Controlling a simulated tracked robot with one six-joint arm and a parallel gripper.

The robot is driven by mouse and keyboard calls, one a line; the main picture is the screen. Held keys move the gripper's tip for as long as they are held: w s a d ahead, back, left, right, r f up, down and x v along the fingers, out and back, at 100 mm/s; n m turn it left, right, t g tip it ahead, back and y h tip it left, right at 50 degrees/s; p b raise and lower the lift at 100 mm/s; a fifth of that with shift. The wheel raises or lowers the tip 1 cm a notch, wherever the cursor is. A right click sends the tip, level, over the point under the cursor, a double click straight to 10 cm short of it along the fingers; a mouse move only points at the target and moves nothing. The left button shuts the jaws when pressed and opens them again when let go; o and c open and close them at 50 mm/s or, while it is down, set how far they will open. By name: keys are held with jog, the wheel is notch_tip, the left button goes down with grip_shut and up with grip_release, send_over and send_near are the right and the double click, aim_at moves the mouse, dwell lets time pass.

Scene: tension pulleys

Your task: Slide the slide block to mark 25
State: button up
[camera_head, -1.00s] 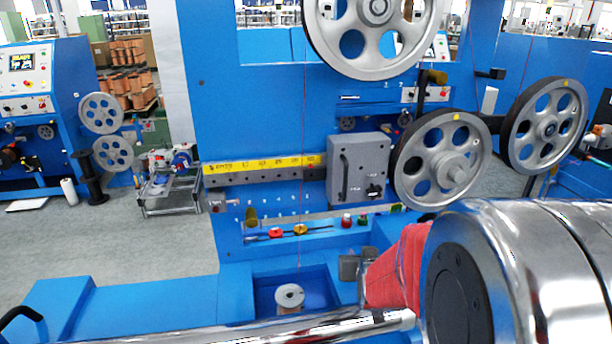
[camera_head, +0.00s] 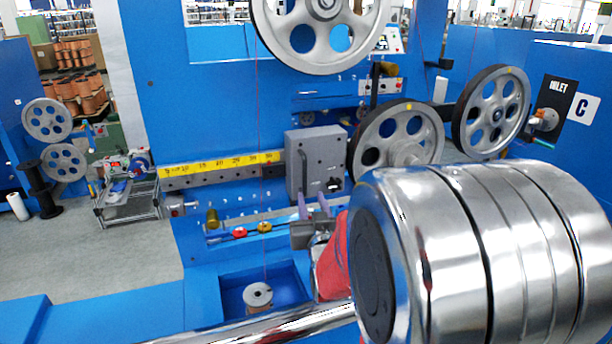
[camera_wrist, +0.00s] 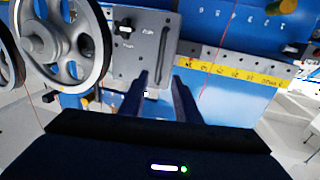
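The slide block (camera_head: 298,160) is a grey box with a dark upright handle (camera_head: 308,174) and a small black knob. It sits on the rail at the right end of the yellow scale (camera_head: 222,168); the scale's numbers are too small to read surely. My gripper (camera_head: 315,205) is in front of and below the block, its fingers pointing up. In the wrist view the block (camera_wrist: 125,62) appears upside down, with its handle (camera_wrist: 163,50) ahead of the gap between my fingers (camera_wrist: 160,85). The fingers are apart and empty, and do not appear to touch the handle.
Large spoked pulleys (camera_head: 397,140) stand right of the block, and another hangs above. Small red and yellow knobs (camera_head: 252,230) sit on a ledge below the scale. A thin red wire runs down in front of the scale to a spool (camera_head: 258,294).

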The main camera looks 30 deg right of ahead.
aim_at(305, 176)
jog(key=x, duration=1.3)
jog(key=shift+w+d, duration=0.2)
jog(key=shift+w, duration=0.15)
jog(key=shift+c, duration=0.3)
grip_shut()
